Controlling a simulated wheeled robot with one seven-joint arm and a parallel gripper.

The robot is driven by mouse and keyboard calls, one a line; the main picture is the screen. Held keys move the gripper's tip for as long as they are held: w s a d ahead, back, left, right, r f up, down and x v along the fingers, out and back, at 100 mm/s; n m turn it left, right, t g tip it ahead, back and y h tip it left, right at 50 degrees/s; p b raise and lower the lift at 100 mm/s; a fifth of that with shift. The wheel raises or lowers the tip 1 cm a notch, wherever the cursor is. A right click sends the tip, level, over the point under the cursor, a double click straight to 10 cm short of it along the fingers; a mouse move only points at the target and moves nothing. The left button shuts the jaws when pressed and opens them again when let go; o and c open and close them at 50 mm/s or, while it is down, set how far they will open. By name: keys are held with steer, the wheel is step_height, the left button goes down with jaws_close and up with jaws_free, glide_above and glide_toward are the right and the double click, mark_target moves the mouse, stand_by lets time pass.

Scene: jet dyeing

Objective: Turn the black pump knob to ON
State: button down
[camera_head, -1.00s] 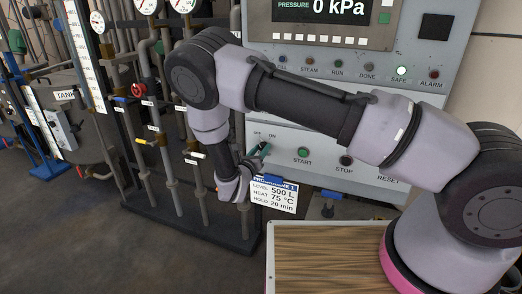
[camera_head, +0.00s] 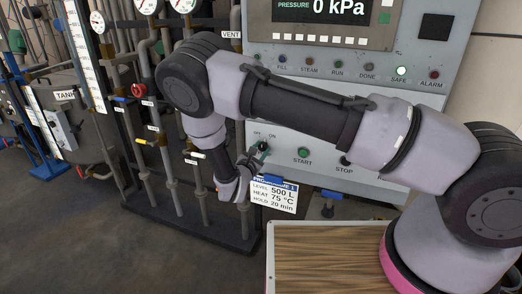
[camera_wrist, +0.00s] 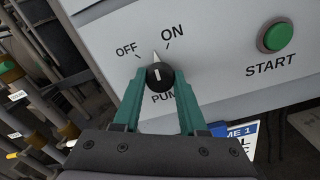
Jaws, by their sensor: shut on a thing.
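The black pump knob (camera_wrist: 159,76) is on the grey panel in the wrist view, above the partly covered PUMP label. Its white pointer (camera_wrist: 156,56) points up, between the OFF label (camera_wrist: 126,50) and the ON label (camera_wrist: 173,32). My gripper (camera_wrist: 159,82) has one teal finger on each side of the knob and is shut on it. In the head view my gripper (camera_head: 257,152) is at the panel, just below the small OFF and ON labels, and the knob is mostly hidden there.
The green START button (camera_wrist: 276,37) is to the right of the knob. A STOP button (camera_head: 345,161) is further right. A programme card (camera_head: 274,194) hangs below. Pipes with valves (camera_head: 137,90) stand to the left. A wooden-topped surface (camera_head: 325,258) is in front.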

steer(key=m, duration=0.5)
steer(key=shift+m, duration=0.3)
steer(key=shift+f, duration=0.1)
stand_by(0.4)
steer(key=shift+c, duration=2.2)
jaws_free()
steer(key=shift+s, duration=0.1)
steer(key=v, duration=1)
steer(key=shift+s, duration=0.35)
steer(key=shift+a, duration=0.15)
